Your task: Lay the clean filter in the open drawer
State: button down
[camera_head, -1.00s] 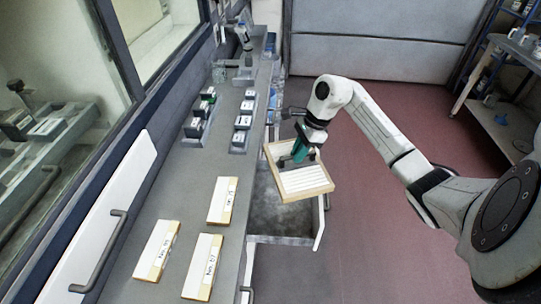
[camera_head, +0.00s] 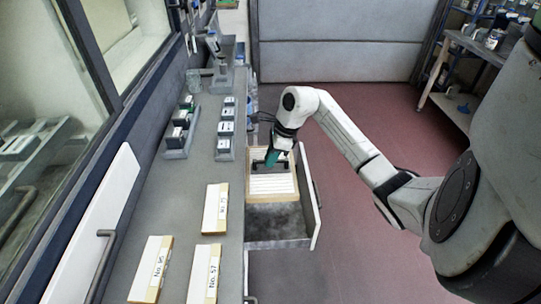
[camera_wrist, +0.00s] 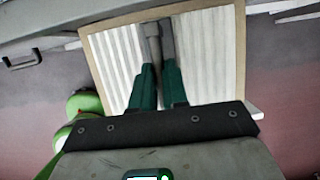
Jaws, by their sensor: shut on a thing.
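My gripper (camera_head: 273,159) is shut on the clean filter (camera_head: 274,186), a wood-framed panel with white pleats. In the wrist view the filter (camera_wrist: 205,50) fills the area beyond the two fingers (camera_wrist: 160,45), which meet near its middle. The open drawer (camera_head: 285,222) juts right from the bench, with a grey floor bare in its near part. The filter is over the drawer's far part. I cannot tell whether it touches the drawer floor.
Three labelled wood-edged filters (camera_head: 215,210) lie on the bench top (camera_head: 190,200). Racks of small boxes (camera_head: 180,130) stand farther back on it. The red floor (camera_head: 350,230) right of the drawer is clear. Shelves (camera_head: 475,50) stand at the far right.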

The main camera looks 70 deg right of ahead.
aim_at(283, 170)
jog(key=shift+w+f+b, duration=0.1)
jog(key=shift+f+b, duration=5.45)
jog(key=shift+f, duration=2.75)
jog(key=shift+w+a, duration=0.1)
jog(key=shift+a, duration=0.15)
jog(key=shift+f, duration=0.3)
jog(key=c, duration=1.1)
grip_release()
jog(key=shift+o, duration=0.2)
jog(key=shift+r, duration=0.1)
jog(key=v, duration=1)
jog(key=shift+r, duration=0.3)
